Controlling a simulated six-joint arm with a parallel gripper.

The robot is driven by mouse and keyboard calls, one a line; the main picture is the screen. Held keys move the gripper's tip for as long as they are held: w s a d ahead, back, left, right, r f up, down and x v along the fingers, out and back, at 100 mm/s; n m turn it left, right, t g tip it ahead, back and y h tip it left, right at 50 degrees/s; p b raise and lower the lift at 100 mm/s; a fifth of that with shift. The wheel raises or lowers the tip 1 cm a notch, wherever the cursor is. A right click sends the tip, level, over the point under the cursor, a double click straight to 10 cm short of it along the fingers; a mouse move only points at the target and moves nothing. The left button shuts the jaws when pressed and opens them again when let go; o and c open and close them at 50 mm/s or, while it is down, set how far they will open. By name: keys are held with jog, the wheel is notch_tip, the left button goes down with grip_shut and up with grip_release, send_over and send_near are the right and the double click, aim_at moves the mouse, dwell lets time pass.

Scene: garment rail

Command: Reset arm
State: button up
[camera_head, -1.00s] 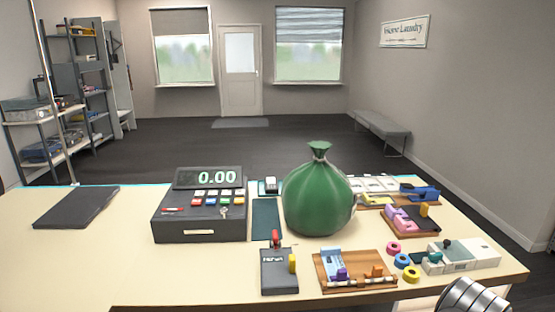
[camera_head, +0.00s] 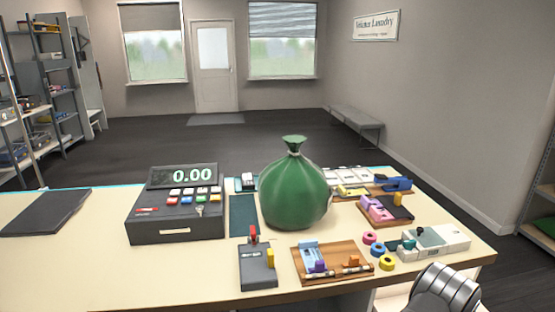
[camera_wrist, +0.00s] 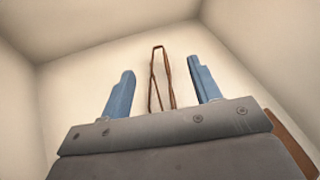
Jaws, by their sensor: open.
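My gripper (camera_wrist: 162,90) shows in the wrist view with its two blue fingers wide apart. It is open. A thin brown loop (camera_wrist: 158,75), like a cord or strap, lies between and beyond the fingers; I cannot tell how far from them it is, and its lower end is hidden behind the gripper body. Pale walls surround the gripper, like the inside of a box or compartment. In the head view only a rounded grey metal part of my arm shows at the bottom right; the fingers are hidden there.
The counter (camera_head: 60,270) carries a green tied sack (camera_head: 294,192), a cash register (camera_head: 176,215), a black folder (camera_head: 45,212), a card terminal (camera_head: 257,265), a wooden tray (camera_head: 333,278) and tape rolls (camera_head: 387,262). A brown edge (camera_wrist: 290,140) shows at the wrist view's lower right.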

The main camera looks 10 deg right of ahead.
jog(key=shift+w+d+f, duration=0.45)
jog(key=shift+w+f, duration=0.3)
jog(key=shift+f, duration=0.1)
notch_tip(320, 180, up, 12)
jog(key=s+d+r+n+y, duration=0.1)
jog(key=s+d+r, duration=0.2)
jog(key=s+r, duration=0.6)
jog(key=s+d+r+n+t+y, duration=0.1)
jog(key=s+d+r, duration=0.3)
jog(key=s+r, duration=0.6)
notch_tip(320, 180, up, 4)
jog(key=shift+s+d+f+n+y, duration=0.15)
jog(key=shift+s+d+n+y, duration=0.05)
jog(key=shift+n+y, duration=0.45)
jog(key=shift+o, duration=0.2)
